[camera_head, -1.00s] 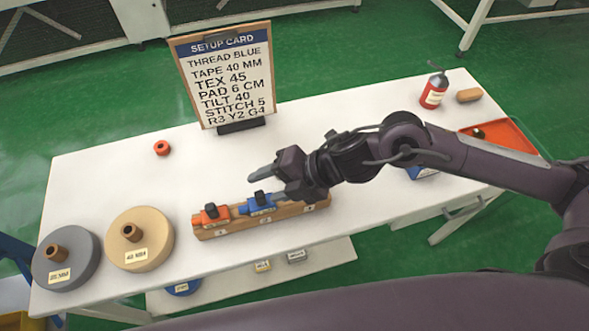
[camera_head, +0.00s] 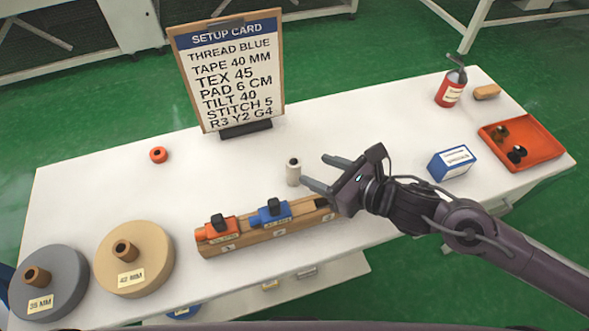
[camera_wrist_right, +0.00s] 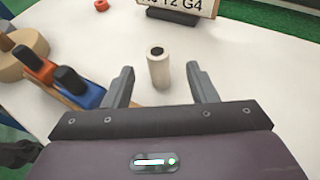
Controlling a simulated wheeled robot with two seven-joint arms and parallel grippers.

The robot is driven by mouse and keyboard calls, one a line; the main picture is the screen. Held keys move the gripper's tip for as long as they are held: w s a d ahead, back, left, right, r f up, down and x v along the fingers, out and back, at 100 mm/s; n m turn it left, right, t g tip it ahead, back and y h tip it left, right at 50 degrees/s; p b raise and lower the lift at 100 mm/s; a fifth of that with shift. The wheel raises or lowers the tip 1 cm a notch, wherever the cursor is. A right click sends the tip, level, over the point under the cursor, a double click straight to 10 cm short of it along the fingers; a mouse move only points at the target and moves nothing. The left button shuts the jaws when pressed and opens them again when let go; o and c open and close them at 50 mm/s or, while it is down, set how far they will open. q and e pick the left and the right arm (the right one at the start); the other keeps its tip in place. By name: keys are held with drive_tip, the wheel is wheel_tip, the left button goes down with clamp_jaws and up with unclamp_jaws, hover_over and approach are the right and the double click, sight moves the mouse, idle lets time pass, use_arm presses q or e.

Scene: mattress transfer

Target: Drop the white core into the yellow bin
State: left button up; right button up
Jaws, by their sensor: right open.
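My left gripper is not in view.
The wooden block (camera_head: 290,231) holds orange and blue pieces close by the gripper. Two tape rolls (camera_head: 152,263) lie at the left. A setup card (camera_head: 232,75) stands behind.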

sight(298, 165)
drive_tip(key=shift+f+p+x, duration=0.1)
drive_tip(key=shift+p+x, duration=0.25)
drive_tip(key=shift+x, duration=1.3)
drive_tip(key=shift+f+p+x, duration=0.15)
drive_tip(key=shift+p+x, duration=0.2)
drive_tip(key=shift+x, duration=1.35)
drive_tip(key=shift+s, duration=0.2)
clamp_jaws()
drive_tip(key=shift+r, duration=0.1)
